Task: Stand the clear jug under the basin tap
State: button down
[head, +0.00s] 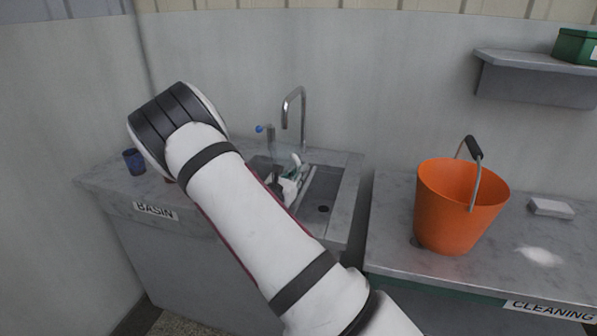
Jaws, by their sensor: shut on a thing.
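The basin tap (296,108) is a tall silver gooseneck at the back of the sink. My gripper (277,178), small and partly hidden behind my white arm, is low over the sink's left part. It is shut on what looks like the clear jug (273,152), whose faint see-through shape shows just beyond the fingers. The jug looks to be left of and below the spout. Its base is hidden, so I cannot tell whether it touches the sink. The basin (325,192) is a grey sink with a dark drain at its right.
A blue cup (134,161) stands on the counter left of my arm. A blue-handled fitting (262,129) rises left of the tap. An orange bucket (455,205) and a white block (550,207) stand on the right counter, below a wall shelf (535,62) with a green box (577,46).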

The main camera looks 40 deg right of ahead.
jog(key=shift+f, duration=0.25)
jog(key=c, duration=1.6)
grip_release()
jog(key=shift+o, duration=0.2)
jog(key=v, duration=1.2)
jog(key=shift+s+d+r+m+g, duration=0.1)
jog(key=shift+s+r+m+g, duration=0.1)
jog(key=shift+r+m+g, duration=0.1)
jog(key=s+d+r+m+g+y+p, duration=0.1)
jog(key=s+r+m+g+y, duration=0.3)
jog(key=s+m, duration=0.4)
jog(key=s+r+m+g+y+p, duration=0.1)
jog(key=s+r+m+g, duration=0.5)
jog(key=s, duration=0.4)
jog(key=s+a+r+m+t+y, duration=0.3)
jog(key=s+a+r+m+y, duration=0.1)
jog(key=s+a, duration=0.4)
jog(key=s+a+r+m+t+y+p, duration=0.1)
jog(key=s+a+r+m+t+y, duration=0.2)
jog(key=s+a+r+y, duration=0.3)
jog(key=s+a+m+y, duration=0.1)
jog(key=s+a, duration=0.1)
jog(key=shift+a+r+m+t+p, duration=0.3)
jog(key=shift+a+m, duration=0.05)
jog(key=shift+m, duration=0.05)
